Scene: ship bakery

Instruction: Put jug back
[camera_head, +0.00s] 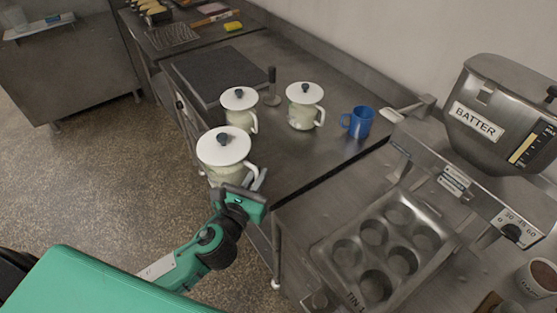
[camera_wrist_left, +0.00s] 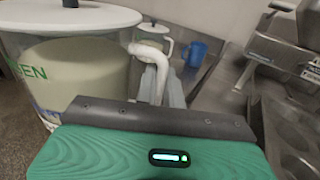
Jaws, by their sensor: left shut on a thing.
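A cream jug with a white lid and dark knob (camera_head: 223,150) is at the near left edge of the steel bench. It also shows large in the left wrist view (camera_wrist_left: 75,70), upright, with green letters ending in "EEN" on its side. My left gripper (camera_head: 252,182) is shut on the jug's white handle, on the jug's right side. The jug appears to be beyond the bench edge; I cannot tell whether its base touches anything. Two similar lidded jugs stand on the bench, one just behind (camera_head: 240,108) and one further right (camera_head: 305,108). My right gripper is out of view.
A blue mug (camera_head: 358,122) stands right of the jugs. A dark slab (camera_head: 225,75) and an upright dark-handled tool (camera_head: 271,88) are behind. At right are a batter hopper (camera_head: 505,110) and a muffin tin (camera_head: 385,245). Bare bench top lies between the jugs and the front edge.

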